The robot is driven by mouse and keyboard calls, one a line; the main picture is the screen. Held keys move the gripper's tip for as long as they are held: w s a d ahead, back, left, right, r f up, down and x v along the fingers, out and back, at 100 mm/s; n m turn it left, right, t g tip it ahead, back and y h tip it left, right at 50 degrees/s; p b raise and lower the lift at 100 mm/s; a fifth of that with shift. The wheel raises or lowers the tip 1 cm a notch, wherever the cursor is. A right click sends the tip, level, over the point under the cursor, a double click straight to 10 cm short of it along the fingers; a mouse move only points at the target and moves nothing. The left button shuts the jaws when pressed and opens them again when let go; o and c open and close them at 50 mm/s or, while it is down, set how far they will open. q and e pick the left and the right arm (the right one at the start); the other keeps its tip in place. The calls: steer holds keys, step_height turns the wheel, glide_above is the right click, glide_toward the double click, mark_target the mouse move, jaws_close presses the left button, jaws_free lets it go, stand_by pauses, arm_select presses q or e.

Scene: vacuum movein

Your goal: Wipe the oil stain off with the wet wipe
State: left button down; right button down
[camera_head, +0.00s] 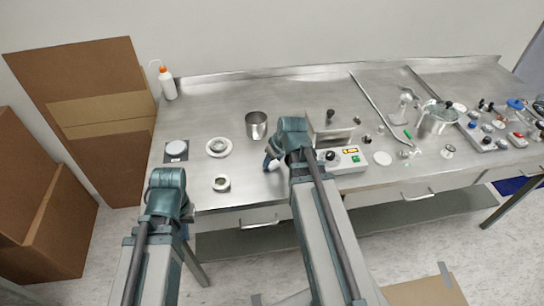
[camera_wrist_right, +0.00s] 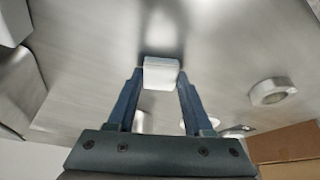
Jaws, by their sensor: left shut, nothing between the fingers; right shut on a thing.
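My right gripper (camera_head: 270,162) is low over the steel table, just in front of a metal beaker. In the right wrist view (camera_wrist_right: 161,80) its two blue fingers are shut on a small white block, the wet wipe (camera_wrist_right: 161,75). The wipe is close to the steel surface; whether it touches cannot be told. A dark blurred patch shows on the steel beyond it; I cannot tell whether this is the oil stain or a reflection. My left gripper (camera_head: 187,214) is by the table's front left edge, partly hidden by its own arm, shut and empty.
A control box (camera_head: 343,159) is right of the right gripper. A wash bottle (camera_head: 167,84) stands at the back left. Several glassware items crowd the right side.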

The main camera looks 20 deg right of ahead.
mark_target(272, 172)
steer(key=shift+s+a+f, duration=0.1)
steer(key=shift+s+a, duration=0.15)
steer(key=shift+s, duration=0.65)
steer(key=shift+s+a+f, duration=0.1)
steer(key=shift+s+a, duration=0.1)
steer(key=shift+s, duration=0.7)
steer(key=shift+r, duration=0.1)
steer(key=shift+w, duration=0.15)
steer(key=shift+w+d, duration=0.25)
steer(key=shift+w, duration=0.6)
steer(key=shift+w+d, duration=0.25)
steer(key=shift+w, duration=0.6)
steer(key=shift+w+d, duration=0.2)
steer(key=shift+w, duration=0.65)
steer(key=shift+w+d, duration=0.2)
steer(key=shift+w, duration=0.65)
steer(key=shift+w, duration=0.1)
